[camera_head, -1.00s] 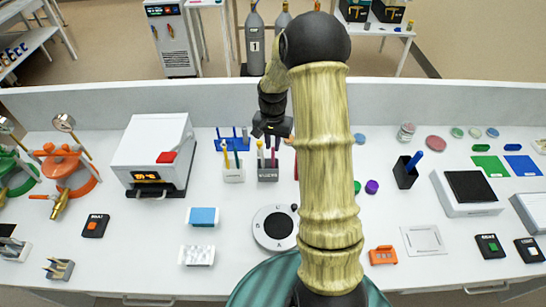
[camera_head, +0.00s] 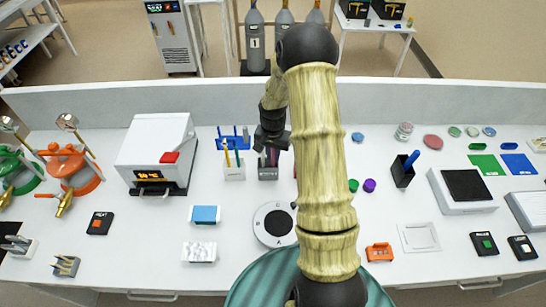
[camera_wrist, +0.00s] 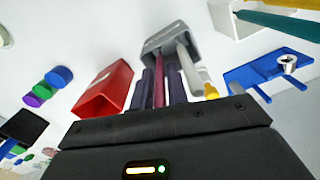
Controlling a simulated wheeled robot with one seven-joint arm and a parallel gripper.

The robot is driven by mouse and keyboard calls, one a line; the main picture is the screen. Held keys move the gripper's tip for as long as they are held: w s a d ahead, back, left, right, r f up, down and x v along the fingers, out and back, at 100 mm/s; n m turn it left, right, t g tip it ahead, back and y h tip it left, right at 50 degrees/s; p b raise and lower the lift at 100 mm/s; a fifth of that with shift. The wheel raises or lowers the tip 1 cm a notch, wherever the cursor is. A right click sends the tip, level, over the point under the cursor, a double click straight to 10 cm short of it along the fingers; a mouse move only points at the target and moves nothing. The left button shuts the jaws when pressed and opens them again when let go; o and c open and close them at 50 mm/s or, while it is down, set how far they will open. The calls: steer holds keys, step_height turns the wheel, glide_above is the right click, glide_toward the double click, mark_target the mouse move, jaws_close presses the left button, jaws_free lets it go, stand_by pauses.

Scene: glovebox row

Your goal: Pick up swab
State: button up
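The grey holder (camera_head: 268,173) stands near the back of the bench and holds several thin sticks; it also shows in the wrist view (camera_wrist: 158,41). One stick is maroon (camera_wrist: 159,82), one is pale grey (camera_wrist: 188,66) and one has a yellow end (camera_wrist: 210,90). Which one is the swab is not clear. My gripper (camera_head: 270,146) is right above the holder, pointing down. In the wrist view its two dark fingers (camera_wrist: 161,88) stand on either side of the maroon stick, with narrow gaps showing. The pale stick is just outside the right finger.
A white holder (camera_head: 234,173) with yellow and teal sticks stands close to the left. A blue rack (camera_head: 233,142) is behind it. A red open box (camera_wrist: 104,92) is close beside the fingers. A round dial device (camera_head: 274,225) is in front; a white oven (camera_head: 155,150) stands left.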

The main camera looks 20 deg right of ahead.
stand_by(0.3)
jaws_close()
steer(key=shift+r, duration=0.15)
step_height(320, 180, up, 10)
steer(key=b, duration=0.3)
stand_by(0.5)
